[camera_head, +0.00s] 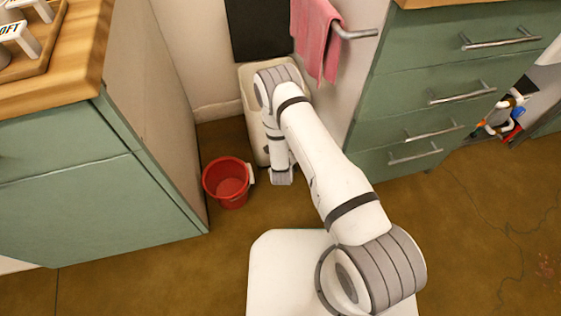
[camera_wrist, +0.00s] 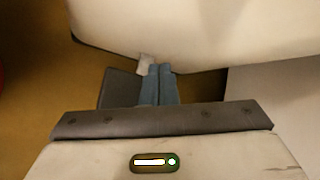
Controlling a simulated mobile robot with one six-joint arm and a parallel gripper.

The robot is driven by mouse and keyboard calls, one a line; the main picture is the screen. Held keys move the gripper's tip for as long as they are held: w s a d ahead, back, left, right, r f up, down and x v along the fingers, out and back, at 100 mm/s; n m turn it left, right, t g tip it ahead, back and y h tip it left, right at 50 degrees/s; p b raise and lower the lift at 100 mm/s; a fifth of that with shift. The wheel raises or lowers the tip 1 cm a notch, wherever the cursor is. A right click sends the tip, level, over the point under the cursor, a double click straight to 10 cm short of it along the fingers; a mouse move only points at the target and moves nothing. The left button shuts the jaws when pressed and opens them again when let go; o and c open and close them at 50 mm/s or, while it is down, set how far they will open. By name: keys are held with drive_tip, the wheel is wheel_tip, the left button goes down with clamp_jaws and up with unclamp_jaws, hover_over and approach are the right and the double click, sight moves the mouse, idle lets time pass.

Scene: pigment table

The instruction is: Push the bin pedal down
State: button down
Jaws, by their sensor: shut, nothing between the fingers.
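The cream bin (camera_head: 249,88) stands against the back wall, partly hidden behind my arm. Its pale lower body fills the top of the wrist view (camera_wrist: 200,30). A small pale tab (camera_wrist: 145,63), which looks like the pedal, sticks out at the bin's bottom edge. My gripper (camera_wrist: 161,69) is shut and empty, its blue-grey fingers together. The fingertips are at the bin's bottom edge, just right of the tab in the picture. I cannot tell whether they touch it. In the head view my wrist hides the fingers.
A red bucket (camera_head: 227,183) stands on the floor left of the bin. Green cabinets flank the bin at left (camera_head: 85,215) and right (camera_head: 405,110). A pink towel (camera_head: 316,38) hangs at the right. Brown floor (camera_head: 215,255) is clear in front of the bucket.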

drive_tip(key=shift+w+r+p, duration=0.1)
drive_tip(key=shift+r+p, duration=1.55)
drive_tip(key=shift+r, duration=0.9)
drive_tip(key=shift+w, duration=0.1)
